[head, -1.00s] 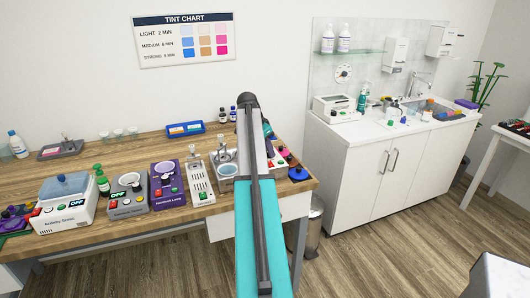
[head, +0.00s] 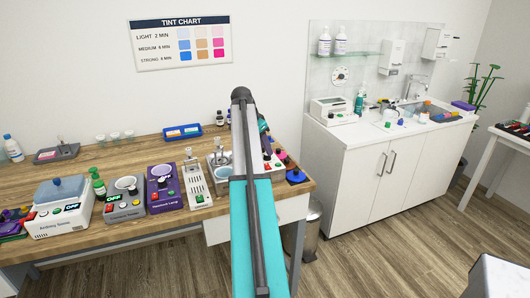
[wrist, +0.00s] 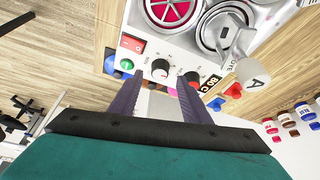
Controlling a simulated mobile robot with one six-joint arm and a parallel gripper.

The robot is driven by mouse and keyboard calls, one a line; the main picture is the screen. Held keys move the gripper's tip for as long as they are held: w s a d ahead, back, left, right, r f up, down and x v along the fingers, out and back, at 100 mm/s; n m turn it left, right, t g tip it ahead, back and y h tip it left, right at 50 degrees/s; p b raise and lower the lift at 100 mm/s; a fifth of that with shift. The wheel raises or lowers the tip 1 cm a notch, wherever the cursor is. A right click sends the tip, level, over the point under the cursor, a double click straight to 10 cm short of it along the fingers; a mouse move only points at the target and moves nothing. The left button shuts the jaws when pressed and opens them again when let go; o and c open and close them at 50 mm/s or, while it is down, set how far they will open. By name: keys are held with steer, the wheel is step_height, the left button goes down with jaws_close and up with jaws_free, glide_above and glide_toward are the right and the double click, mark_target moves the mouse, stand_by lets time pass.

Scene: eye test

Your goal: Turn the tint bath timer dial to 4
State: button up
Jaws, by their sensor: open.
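In the wrist view a white appliance (wrist: 135,22) has a black knob with a white pointer (wrist: 160,68) and a second, reddish-black knob (wrist: 192,77) to its right. No label visible to me names it as the tint bath, and the numbers around the knobs are too small to read. My gripper (wrist: 160,82) is open, its two purple fingers pointing at the front panel, with the black knob just beyond the gap between the tips. I cannot tell whether they touch it. In the head view my arm hides most of this spot.
The appliance also bears a red switch (wrist: 131,43), a green button (wrist: 126,64) and an "80 C" display (wrist: 210,84). In the head view a purple appliance (head: 165,188) and a slim white one (head: 196,187) stand to the left. A tint chart (head: 180,42) hangs on the wall.

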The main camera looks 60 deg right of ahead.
steer(key=b+v, duration=0.1)
steer(key=v, duration=0.9)
steer(key=shift+r+b, duration=0.35)
steer(key=shift+a, duration=0.1)
